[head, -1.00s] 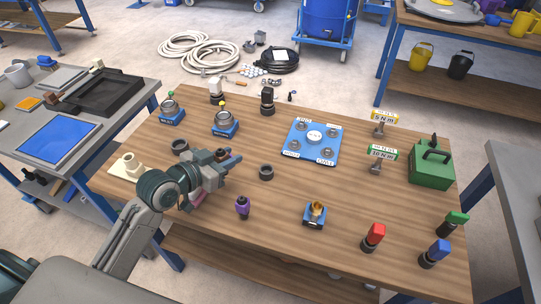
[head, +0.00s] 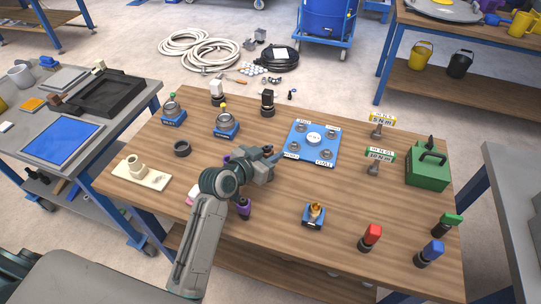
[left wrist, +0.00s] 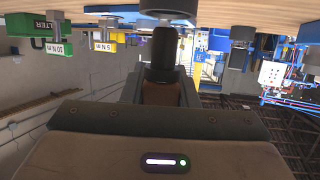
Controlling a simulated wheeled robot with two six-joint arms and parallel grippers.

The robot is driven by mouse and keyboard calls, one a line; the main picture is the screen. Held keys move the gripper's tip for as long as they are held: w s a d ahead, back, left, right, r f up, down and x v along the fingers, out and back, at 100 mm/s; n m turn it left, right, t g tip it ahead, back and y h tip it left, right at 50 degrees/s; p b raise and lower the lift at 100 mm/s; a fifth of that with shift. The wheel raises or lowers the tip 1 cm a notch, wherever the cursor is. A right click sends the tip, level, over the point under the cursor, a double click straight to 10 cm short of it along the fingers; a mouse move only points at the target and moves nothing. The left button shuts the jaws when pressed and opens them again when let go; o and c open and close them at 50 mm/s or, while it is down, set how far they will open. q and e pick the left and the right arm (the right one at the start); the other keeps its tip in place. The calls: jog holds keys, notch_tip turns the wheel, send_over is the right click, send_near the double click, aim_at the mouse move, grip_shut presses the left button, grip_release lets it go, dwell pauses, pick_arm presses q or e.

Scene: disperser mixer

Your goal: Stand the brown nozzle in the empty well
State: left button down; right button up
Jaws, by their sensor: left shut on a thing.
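My left gripper (head: 270,156) is over the middle of the table, shut on the brown nozzle. In the left wrist view the nozzle's brown part (left wrist: 160,93) sits between the fingers, and its black end (left wrist: 165,48) points toward the tabletop. A dark round ring (left wrist: 163,10) shows at that end; I cannot tell whether they touch. In the head view the gripper hides the nozzle and the dark ring at mid-table. Another dark ring (head: 182,148) stands empty to the left. My right gripper is not in view.
A purple-topped piece (head: 244,208) stands close by my left arm. A blue plate (head: 312,142) lies right of the gripper, and a blue stand with a brass piece (head: 314,214) is nearer the front. Red (head: 371,237) and blue (head: 430,253) pieces stand front right. A green box (head: 428,165) is far right.

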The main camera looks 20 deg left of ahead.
pick_arm(q)
jog(key=shift+f, duration=0.8)
jog(key=shift+f+b, duration=0.4)
jog(key=shift+f, duration=0.25)
jog(key=c, duration=1.1)
grip_release()
